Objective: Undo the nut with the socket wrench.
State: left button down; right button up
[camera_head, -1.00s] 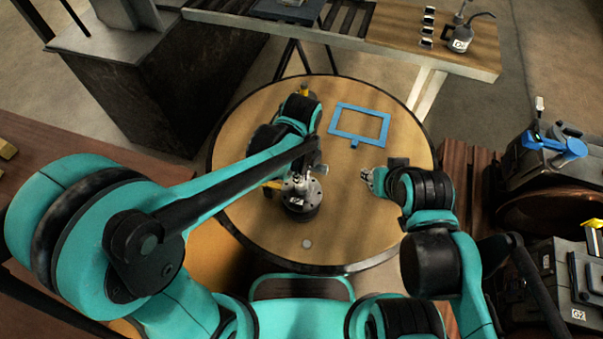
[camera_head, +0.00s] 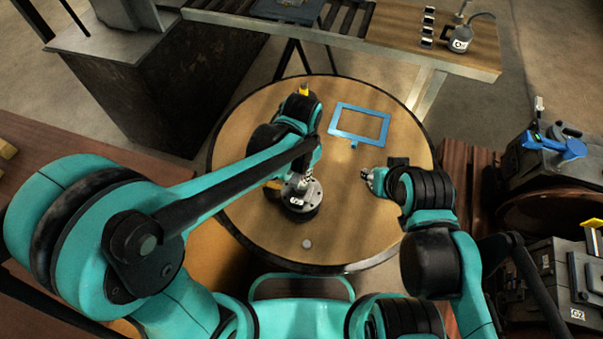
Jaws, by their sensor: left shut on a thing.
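A round metal flange on a dark base (camera_head: 309,204) stands on the round wooden table, left of its middle. A label shows on its near side. My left arm reaches over it from the left, and my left gripper (camera_head: 305,170) is low above the flange, mostly hidden by its own wrist. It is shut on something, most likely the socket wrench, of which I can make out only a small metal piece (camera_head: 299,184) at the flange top. The nut is hidden. My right gripper (camera_head: 369,179) hangs over the table to the right, apart from the flange; its fingers are too small to judge.
A blue rectangular frame (camera_head: 334,120) lies at the back of the round table (camera_head: 345,225). A small pale disc (camera_head: 307,244) is near the front edge. Yellow-tipped items show beside my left wrist. A bench (camera_head: 465,58) with a can stands behind; machinery is at right.

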pick_arm(q)
jog(key=c, duration=2.2)
grip_release()
grip_shut()
jog(key=shift+r, duration=0.1)
jog(key=shift+r+p, duration=1.45)
jog(key=shift+r, duration=0.25)
notch_tip(320, 180, up, 6)
jog(key=p, duration=0.5)
jog(key=shift+r, duration=0.1)
